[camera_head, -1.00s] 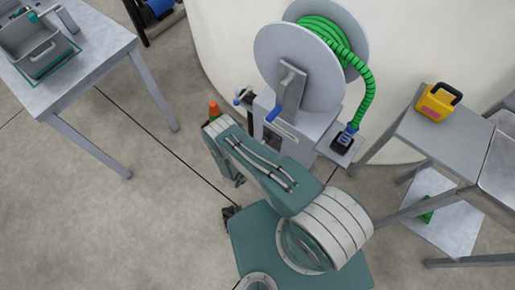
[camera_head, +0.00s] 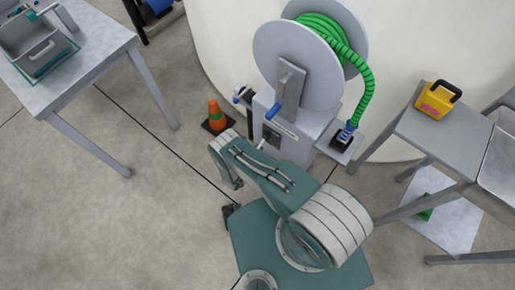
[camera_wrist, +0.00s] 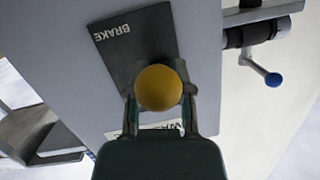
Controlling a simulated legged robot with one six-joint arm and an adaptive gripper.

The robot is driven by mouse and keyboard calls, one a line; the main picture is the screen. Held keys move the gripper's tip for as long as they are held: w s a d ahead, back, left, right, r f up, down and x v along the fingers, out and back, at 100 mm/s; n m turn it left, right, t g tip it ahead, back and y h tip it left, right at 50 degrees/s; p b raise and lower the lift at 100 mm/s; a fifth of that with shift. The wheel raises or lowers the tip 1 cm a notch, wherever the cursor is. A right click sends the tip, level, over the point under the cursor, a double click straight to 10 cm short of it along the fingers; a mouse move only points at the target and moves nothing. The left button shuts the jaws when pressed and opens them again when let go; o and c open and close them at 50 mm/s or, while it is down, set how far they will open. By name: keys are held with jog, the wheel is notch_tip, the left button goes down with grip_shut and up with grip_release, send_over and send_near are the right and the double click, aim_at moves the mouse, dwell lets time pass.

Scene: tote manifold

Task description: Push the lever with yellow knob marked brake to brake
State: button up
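The yellow knob (camera_wrist: 159,87) fills the middle of the wrist view, in front of a dark plate (camera_wrist: 115,60). The plate's word BRAKE appears upside down at its upper left. My gripper (camera_wrist: 160,104) has one finger on each side of the knob's lower half. The fingers are apart, but whether they touch or grip the knob is unclear. The knob hides its lever shaft. In the head view, my arm covers the gripper and knob.
An orange cone (camera_head: 216,118) stands left of the reel stand. Tables stand at left (camera_head: 95,50) and right (camera_head: 440,150). The floor at left is clear.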

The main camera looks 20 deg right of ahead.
jog(key=shift+o, duration=0.4)
jog(key=shift+s+a+f, duration=0.15)
jog(key=shift+s, duration=0.1)
jog(key=shift+w+a, duration=0.1)
jog(key=shift+a, duration=0.05)
jog(key=v, duration=1.2)
